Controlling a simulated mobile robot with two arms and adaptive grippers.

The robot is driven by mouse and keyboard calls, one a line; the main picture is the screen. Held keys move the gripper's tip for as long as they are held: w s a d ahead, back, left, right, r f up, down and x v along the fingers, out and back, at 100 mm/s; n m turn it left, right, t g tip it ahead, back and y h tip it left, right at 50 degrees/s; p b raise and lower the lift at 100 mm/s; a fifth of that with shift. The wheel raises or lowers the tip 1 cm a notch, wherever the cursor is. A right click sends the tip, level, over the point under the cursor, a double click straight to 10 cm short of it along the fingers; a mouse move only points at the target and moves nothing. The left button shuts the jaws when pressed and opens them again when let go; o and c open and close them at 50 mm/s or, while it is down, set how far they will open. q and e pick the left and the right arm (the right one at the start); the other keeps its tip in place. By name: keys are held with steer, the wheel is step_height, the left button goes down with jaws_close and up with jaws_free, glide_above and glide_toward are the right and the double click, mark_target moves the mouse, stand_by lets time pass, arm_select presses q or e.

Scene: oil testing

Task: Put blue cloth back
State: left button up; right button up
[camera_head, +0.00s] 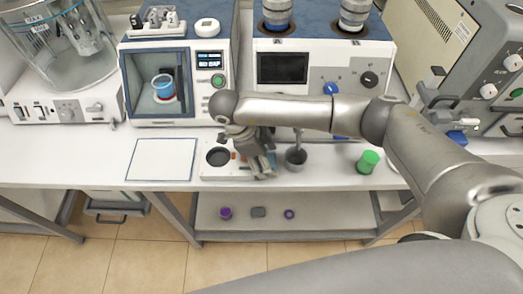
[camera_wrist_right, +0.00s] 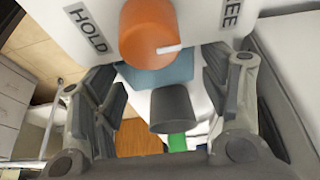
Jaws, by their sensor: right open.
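The blue cloth (camera_wrist_right: 165,74) shows in the right wrist view as a flat blue patch beyond an orange knob (camera_wrist_right: 150,33), partly hidden by it and by a dark grey cup (camera_wrist_right: 172,108). In the head view the cloth is mostly hidden behind my right gripper (camera_head: 256,168). That gripper is over the right part of a small white device (camera_head: 222,172) at the table's front edge. In the wrist view its fingers (camera_wrist_right: 165,100) are spread wide apart, with nothing clamped between them. My left gripper is not in view.
A grey cup with a rod (camera_head: 296,157) and a green-capped container (camera_head: 367,162) stand right of the device. A white pad (camera_head: 161,160) lies left. Machines line the back. A lower shelf (camera_head: 330,210) holds small purple and grey items.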

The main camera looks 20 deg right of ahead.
steer(key=shift+w+a+r, duration=0.1)
steer(key=shift+a+r, duration=0.05)
steer(key=shift+r, duration=0.15)
steer(key=shift+b+v, duration=1.65)
steer(key=shift+v, duration=4.1)
